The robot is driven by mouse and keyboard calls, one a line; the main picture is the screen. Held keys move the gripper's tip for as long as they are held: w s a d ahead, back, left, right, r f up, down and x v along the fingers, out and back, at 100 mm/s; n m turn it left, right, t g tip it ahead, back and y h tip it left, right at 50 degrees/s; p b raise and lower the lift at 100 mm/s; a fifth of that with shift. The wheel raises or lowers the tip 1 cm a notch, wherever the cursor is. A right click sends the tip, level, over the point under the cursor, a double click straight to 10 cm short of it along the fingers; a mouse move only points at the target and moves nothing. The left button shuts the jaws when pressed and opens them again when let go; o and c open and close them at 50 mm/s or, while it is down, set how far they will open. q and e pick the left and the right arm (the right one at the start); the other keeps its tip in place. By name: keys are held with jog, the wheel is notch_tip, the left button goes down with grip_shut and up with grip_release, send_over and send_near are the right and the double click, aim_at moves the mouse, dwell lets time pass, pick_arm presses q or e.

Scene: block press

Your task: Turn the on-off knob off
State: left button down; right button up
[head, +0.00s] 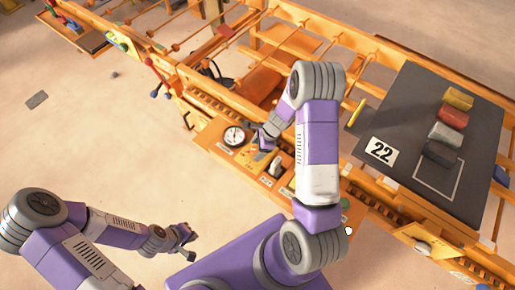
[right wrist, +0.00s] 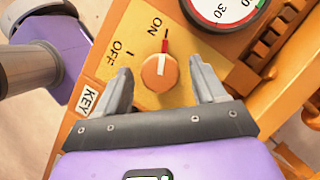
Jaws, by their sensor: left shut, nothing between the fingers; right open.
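The on-off knob (right wrist: 159,73) is a round orange knob with a white line, on a yellow plate (right wrist: 205,67). A red mark lies between the knob and the ON label (right wrist: 155,24); the white line points roughly that way. The OFF label (right wrist: 123,52) is up and left of the knob. My right gripper (right wrist: 163,82) is open, one finger on each side of the knob in the picture, with gaps showing. In the head view my right gripper (head: 265,138) is over the panel and hides the knob. My left gripper (head: 188,236) is shut and empty, away from the panel.
A round gauge (head: 234,135) sits on the orange panel beside the yellow plate. A KEY label (right wrist: 88,101) is near the panel's edge. A dark board (head: 402,110) with several coloured blocks and a 22 card stands at right. Floor around my left gripper is clear.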

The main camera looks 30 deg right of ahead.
jog(key=shift+c, duration=0.3)
jog(key=c, duration=1)
jog(key=shift+o, duration=0.2)
jog(key=shift+n, duration=0.3)
jog(key=n+g+p, duration=0.1)
jog(key=n, duration=0.1)
jog(key=shift+w+r+n+y+p, duration=0.1)
jog(key=shift+n+y+p, duration=0.2)
jog(key=shift+p, duration=0.1)
jog(key=n+g, duration=0.1)
jog(key=n, duration=0.1)
jog(key=shift+w+n+p, duration=0.1)
jog(key=shift+n+p, duration=0.25)
jog(key=shift+n, duration=0.05)
jog(key=n+g, duration=0.1)
jog(key=n, duration=0.2)
jog(key=shift+w+n+g, duration=0.1)
jog(key=shift+n+g, duration=0.2)
jog(key=shift+a+n+g+h, duration=0.1)
jog(key=shift+n+g+h, duration=0.25)
jog(key=shift+n, duration=0.75)
jog(key=shift+n+g+h, duration=0.35)
jog(key=shift+n, duration=0.75)
